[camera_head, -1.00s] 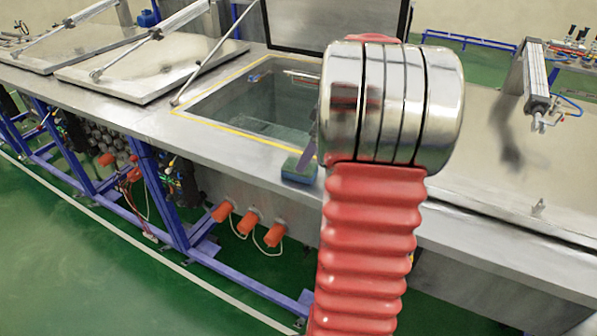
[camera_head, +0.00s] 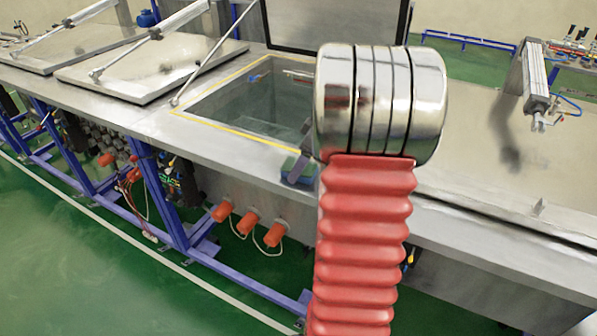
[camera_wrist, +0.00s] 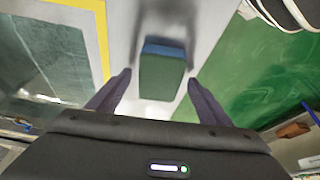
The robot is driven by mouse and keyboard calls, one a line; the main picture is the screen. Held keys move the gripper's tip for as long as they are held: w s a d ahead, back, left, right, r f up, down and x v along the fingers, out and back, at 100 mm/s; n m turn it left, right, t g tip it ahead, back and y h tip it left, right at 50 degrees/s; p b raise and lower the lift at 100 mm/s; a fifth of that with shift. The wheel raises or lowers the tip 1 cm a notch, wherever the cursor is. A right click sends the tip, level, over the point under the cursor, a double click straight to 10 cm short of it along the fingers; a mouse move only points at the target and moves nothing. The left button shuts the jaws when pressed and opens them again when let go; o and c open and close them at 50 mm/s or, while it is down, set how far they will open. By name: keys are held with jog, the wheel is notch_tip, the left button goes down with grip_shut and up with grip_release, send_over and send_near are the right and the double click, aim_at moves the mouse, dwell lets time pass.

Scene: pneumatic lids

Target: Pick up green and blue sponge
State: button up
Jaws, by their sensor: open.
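The green and blue sponge (camera_wrist: 162,78) lies on the steel tabletop, between the open tank and the table's front edge. Its green side faces the wrist camera and a blue strip shows at its far end. The sponge (camera_head: 290,170) also shows in the head view, partly covered by a gripper finger. My gripper (camera_wrist: 160,82) is open, with one finger on each side of the sponge and a gap visible on both sides. Most of my gripper is hidden behind my red and silver arm in the head view; whether the fingers reach down to the sponge's height I cannot tell.
The open tank (camera_head: 205,104) with a yellow border lies left of the sponge. Closed steel lids with cylinders lie further left. Orange knobs (camera_head: 247,223) stick out below the front edge. Green floor lies beyond it.

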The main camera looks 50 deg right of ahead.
jog(key=shift+f, duration=0.25)
dwell(0.5)
jog(key=shift+c, duration=0.3)
jog(key=c, duration=1.1)
jog(key=shift+o, duration=0.2)
jog(key=shift+r, duration=0.1)
notch_tip(320, 180, up, 10)
jog(key=shift+r, duration=0.2)
